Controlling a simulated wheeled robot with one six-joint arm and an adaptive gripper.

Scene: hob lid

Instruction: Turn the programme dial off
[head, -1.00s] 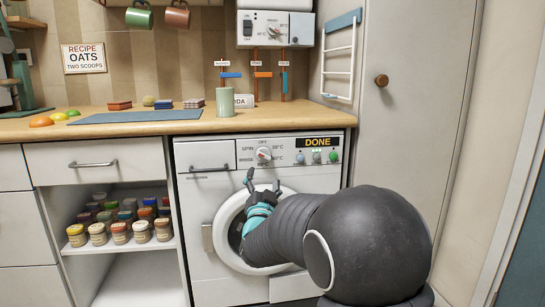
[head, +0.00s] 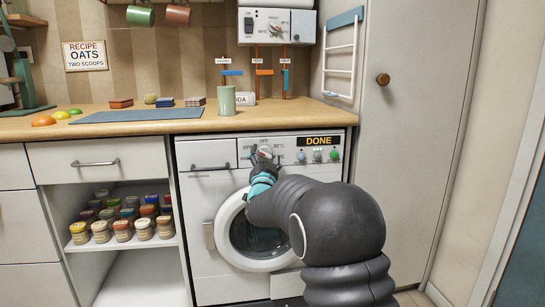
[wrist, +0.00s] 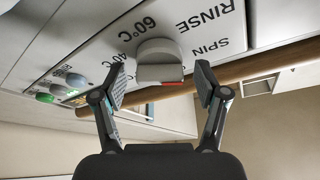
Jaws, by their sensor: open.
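The programme dial (head: 265,151) is a pale round knob on the washing machine's panel, partly hidden by my gripper in the head view. In the wrist view the dial (wrist: 160,62) shows a raised grip bar with a red mark at its lower right edge. RINSE, SPIN and 60°C are printed around it, upside down in this view. My gripper (wrist: 161,84) is open, with one finger on each side of the dial's grip bar and visible gaps between. In the head view my gripper (head: 261,158) is right at the dial.
The panel's DONE display (head: 319,141) and several small round buttons (head: 317,156) are right of the dial. The round door (head: 250,240) is below, behind my arm. The wooden worktop (head: 175,127) overhangs above the panel, with a green cup (head: 226,101) on it.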

